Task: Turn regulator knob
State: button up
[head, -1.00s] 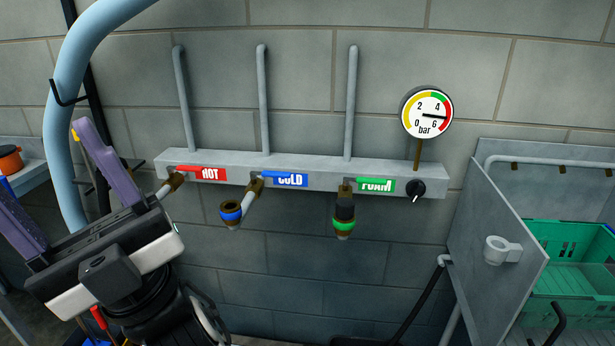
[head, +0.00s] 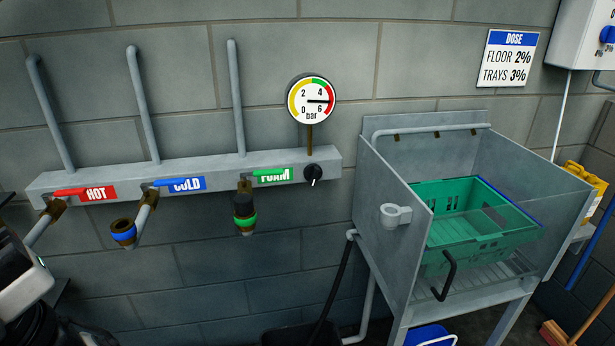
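The regulator knob (head: 313,173) is small, round and black with a white pointer mark. It sits at the right end of the grey manifold bar (head: 330,158) on the wall. The pressure gauge (head: 311,99) stands above it on a brown stem, its needle pointing right, in the red zone between 4 and 6 bar. Red HOT (head: 96,193), blue COLD (head: 187,184) and green FOAM (head: 274,175) labels with lever handles run along the bar. Part of my arm shows at the lower left edge, well left of the knob. My gripper fingers are out of view.
A grey metal sink (head: 387,250) stands right of the bar, holding a green crate (head: 465,241). A ring holder (head: 396,215) juts from its left side. A DOSE sign (head: 510,57) hangs above. A blue container (head: 430,336) and a black hose (head: 333,290) are below.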

aim_at(313, 172)
jog(key=i+j+z, duration=0.1)
jog(key=z, duration=0.25)
jog(key=i+j+z, duration=0.15)
jog(key=z, duration=0.25)
jog(key=i+j+z, duration=0.1)
jog(key=z, duration=0.25)
jog(key=j, duration=0.1)
